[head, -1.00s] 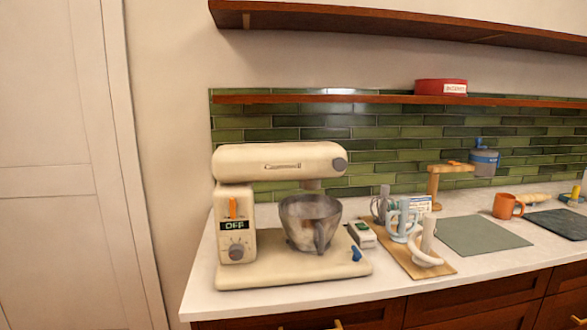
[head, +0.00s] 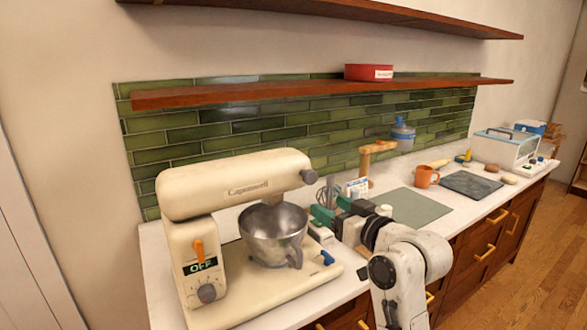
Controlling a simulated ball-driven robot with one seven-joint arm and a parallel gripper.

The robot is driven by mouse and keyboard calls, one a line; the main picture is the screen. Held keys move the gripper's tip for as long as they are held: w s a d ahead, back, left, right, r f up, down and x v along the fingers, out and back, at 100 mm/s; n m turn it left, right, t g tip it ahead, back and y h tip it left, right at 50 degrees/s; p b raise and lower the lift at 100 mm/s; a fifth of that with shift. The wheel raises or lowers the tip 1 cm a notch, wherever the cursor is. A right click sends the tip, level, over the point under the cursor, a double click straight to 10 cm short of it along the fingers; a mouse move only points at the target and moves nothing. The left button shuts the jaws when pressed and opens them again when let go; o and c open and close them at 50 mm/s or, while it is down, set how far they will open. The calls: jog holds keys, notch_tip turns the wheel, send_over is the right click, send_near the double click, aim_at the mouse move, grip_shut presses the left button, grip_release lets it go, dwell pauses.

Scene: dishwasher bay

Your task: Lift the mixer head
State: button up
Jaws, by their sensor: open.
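The cream stand mixer stands at the left end of the counter, with its mixer head (head: 238,182) down over a metal bowl (head: 272,236). A blue lever (head: 328,257) sits at the right of the mixer base. The fingertips are small and partly hidden by my wrist.
A whisk (head: 326,190) and a wooden stand (head: 375,152) are behind my gripper. A green mat (head: 405,206), orange mug (head: 426,176) and dark slab (head: 470,184) lie farther right. A wooden shelf (head: 230,93) runs above the mixer.

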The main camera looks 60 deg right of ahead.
aim_at(313, 179)
jog(key=shift+h, duration=0.5)
jog(key=w+d+r+b, duration=0.1)
jog(key=w+d, duration=0.1)
jog(key=w, duration=0.1)
jog(key=w+d+r+b, duration=0.1)
jog(key=w+d+b, duration=0.3)
jog(key=w+d, duration=0.1)
jog(key=shift+w+r, duration=0.35)
jog(key=shift+r, duration=0.05)
grip_shut()
dwell(0.4)
